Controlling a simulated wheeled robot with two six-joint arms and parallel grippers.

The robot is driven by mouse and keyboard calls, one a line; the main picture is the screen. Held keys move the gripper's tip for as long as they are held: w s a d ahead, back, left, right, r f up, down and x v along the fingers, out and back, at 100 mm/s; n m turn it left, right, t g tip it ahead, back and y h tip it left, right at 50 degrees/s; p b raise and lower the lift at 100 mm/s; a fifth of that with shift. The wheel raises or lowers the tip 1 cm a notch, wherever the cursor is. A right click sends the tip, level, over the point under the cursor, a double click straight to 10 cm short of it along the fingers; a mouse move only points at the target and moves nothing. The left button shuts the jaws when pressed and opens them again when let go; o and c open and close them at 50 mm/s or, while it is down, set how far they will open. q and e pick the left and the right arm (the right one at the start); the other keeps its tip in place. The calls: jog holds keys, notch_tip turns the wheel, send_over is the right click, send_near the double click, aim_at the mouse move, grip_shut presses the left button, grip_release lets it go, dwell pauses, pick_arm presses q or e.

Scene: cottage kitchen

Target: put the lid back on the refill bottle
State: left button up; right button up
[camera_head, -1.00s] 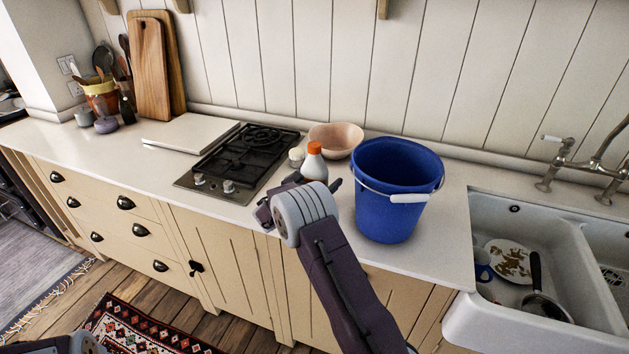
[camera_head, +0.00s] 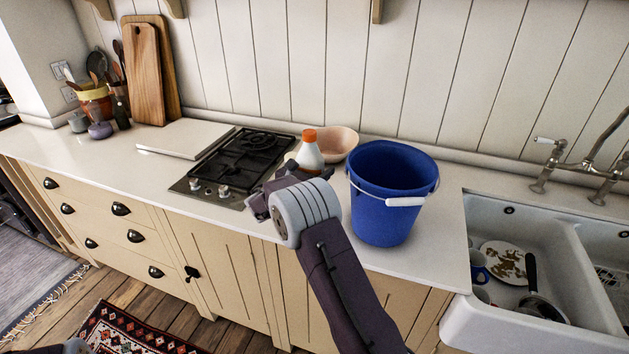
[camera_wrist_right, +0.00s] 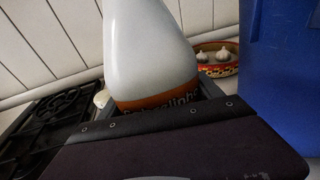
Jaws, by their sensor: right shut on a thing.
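The refill bottle (camera_head: 307,156) is white with an orange top (camera_head: 309,135). My right gripper (camera_head: 291,180) is shut on it and holds it upright above the counter, left of the bucket. In the right wrist view the bottle's white body (camera_wrist_right: 150,50) and its orange-brown label band fill the middle; its top is out of frame. A small cream-white thing (camera_wrist_right: 101,98) shows just left of the bottle in the right wrist view; I cannot tell what it is. My left gripper is out of view.
A blue bucket (camera_head: 383,215) stands close on the right. A bowl (camera_head: 338,143) with garlic is behind the bottle. A black hob (camera_head: 240,158) lies to the left. The sink (camera_head: 500,310) is at the right.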

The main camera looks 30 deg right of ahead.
aim_at(315, 154)
notch_tip(315, 154, up, 5)
dwell(0.3)
jog(key=o, duration=1.3)
jog(key=c, duration=1.5)
